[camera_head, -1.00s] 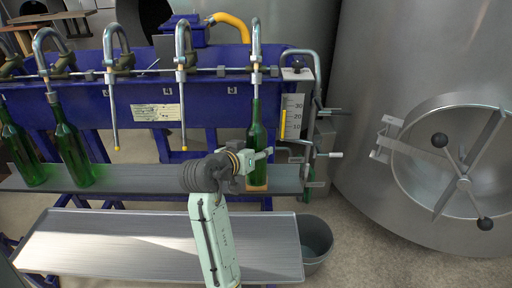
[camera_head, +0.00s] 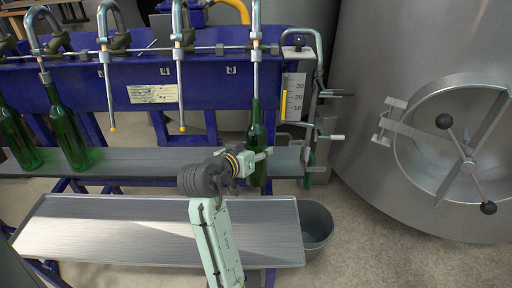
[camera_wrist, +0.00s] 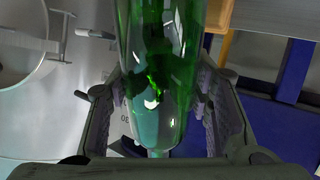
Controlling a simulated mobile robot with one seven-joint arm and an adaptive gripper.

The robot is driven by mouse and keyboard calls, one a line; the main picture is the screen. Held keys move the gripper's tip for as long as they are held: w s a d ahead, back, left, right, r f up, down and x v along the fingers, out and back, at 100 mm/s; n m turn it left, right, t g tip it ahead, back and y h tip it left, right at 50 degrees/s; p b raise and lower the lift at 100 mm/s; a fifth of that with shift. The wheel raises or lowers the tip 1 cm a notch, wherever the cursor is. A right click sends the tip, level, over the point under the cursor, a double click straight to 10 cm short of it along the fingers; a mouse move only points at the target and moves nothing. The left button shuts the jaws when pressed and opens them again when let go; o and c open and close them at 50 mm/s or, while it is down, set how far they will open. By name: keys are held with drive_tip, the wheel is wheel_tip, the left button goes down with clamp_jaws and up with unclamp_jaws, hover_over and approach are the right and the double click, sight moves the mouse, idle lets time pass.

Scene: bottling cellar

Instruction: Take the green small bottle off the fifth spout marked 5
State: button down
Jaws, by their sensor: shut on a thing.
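My gripper (camera_head: 258,156) is shut around a green bottle (camera_head: 257,128) at the rightmost spout (camera_head: 256,72). In the wrist view the bottle (camera_wrist: 160,45) stands between both fingers of my gripper (camera_wrist: 160,115), one finger on each side. In the head view the bottle is upright, its mouth well below the rail, in line with the spout's thin tube. Whether the tube's tip is still inside the neck I cannot tell.
Two more green bottles (camera_head: 68,128) (camera_head: 15,135) stand on the grey shelf (camera_head: 140,160) at left. Two neighbouring spouts (camera_head: 182,90) (camera_head: 107,80) hang empty. A lower tray (camera_head: 150,235), a grey bucket (camera_head: 316,225) and a steel tank (camera_head: 420,60) are nearby.

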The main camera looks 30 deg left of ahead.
drive_tip(key=shift+s+d+f+b, duration=0.85)
drive_tip(key=shift+f+b, duration=0.7)
drive_tip(key=shift+f, duration=1)
drive_tip(key=shift+s+d+f+b, duration=0.4)
drive_tip(key=shift+s+f+b, duration=0.95)
drive_tip(key=shift+f, duration=1.15)
drive_tip(key=s+d+r+p, duration=0.2)
drive_tip(key=s+d, duration=0.1)
drive_tip(key=s, duration=0.2)
drive_tip(key=shift+s+d, duration=0.3)
drive_tip(key=shift+d, duration=0.05)
drive_tip(key=shift+r, duration=0.15)
